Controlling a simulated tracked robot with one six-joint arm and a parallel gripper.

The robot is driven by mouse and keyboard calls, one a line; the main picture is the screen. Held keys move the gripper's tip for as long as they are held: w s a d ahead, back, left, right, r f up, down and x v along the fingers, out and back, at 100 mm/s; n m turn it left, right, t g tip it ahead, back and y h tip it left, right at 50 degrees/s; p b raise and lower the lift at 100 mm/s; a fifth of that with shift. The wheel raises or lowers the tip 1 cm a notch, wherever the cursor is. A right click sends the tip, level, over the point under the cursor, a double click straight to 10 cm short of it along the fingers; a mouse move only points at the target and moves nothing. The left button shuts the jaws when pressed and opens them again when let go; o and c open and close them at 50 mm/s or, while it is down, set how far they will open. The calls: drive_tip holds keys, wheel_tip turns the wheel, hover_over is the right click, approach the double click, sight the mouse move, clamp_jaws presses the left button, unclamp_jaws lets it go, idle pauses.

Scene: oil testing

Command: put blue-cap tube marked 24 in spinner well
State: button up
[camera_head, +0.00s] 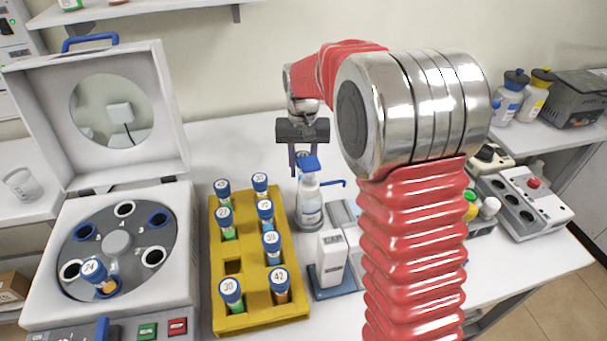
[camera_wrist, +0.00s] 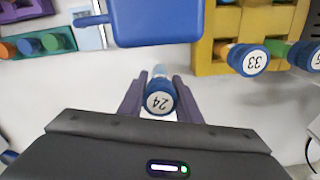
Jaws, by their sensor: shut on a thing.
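My gripper (camera_head: 308,160) is raised behind the yellow rack in the head view. In the wrist view my gripper (camera_wrist: 159,98) is shut on the blue-cap tube marked 24 (camera_wrist: 159,102), held between the two dark fingers with its cap towards the camera. The other visible wells, ringed white or blue, look empty.
The yellow rack (camera_head: 219,322) holds several capped tubes and has an empty slot on its left side. A white device (camera_head: 331,257) is right of the rack. The spinner's raised lid (camera_head: 160,105) stands behind its wells.

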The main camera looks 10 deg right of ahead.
wheel_tip(320, 180, up, 7)
drive_tip(key=shift+f, duration=0.1)
idle(0.7)
